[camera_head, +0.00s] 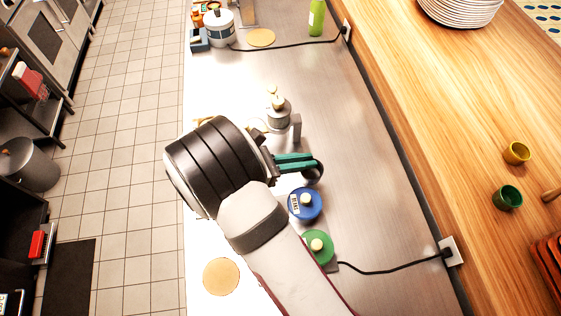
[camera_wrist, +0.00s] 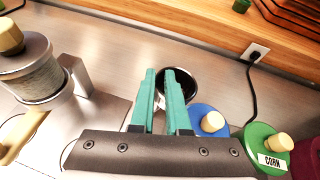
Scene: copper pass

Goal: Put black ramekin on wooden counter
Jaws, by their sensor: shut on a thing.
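The black ramekin (camera_head: 316,174) is at the tips of my gripper, over the steel worktop. In the wrist view the ramekin (camera_wrist: 186,84) shows its dark inside and pale rim, partly hidden behind the fingers. My gripper (camera_head: 314,163) has green fingers and is shut on the ramekin's left side; the fingers also show in the wrist view (camera_wrist: 160,72). I cannot tell whether the ramekin touches the steel or hangs just above it. The wooden counter (camera_head: 440,90) runs along the right of the head view; its edge also shows at the top of the wrist view (camera_wrist: 150,18).
A blue-lidded container (camera_head: 296,207) and a green-lidded one (camera_head: 322,256) stand close to the ramekin. A metal pot (camera_head: 278,118) stands behind the gripper. On the counter are a yellow cup (camera_head: 516,153), a green cup (camera_head: 508,198) and stacked plates (camera_head: 460,12). The counter's middle is clear.

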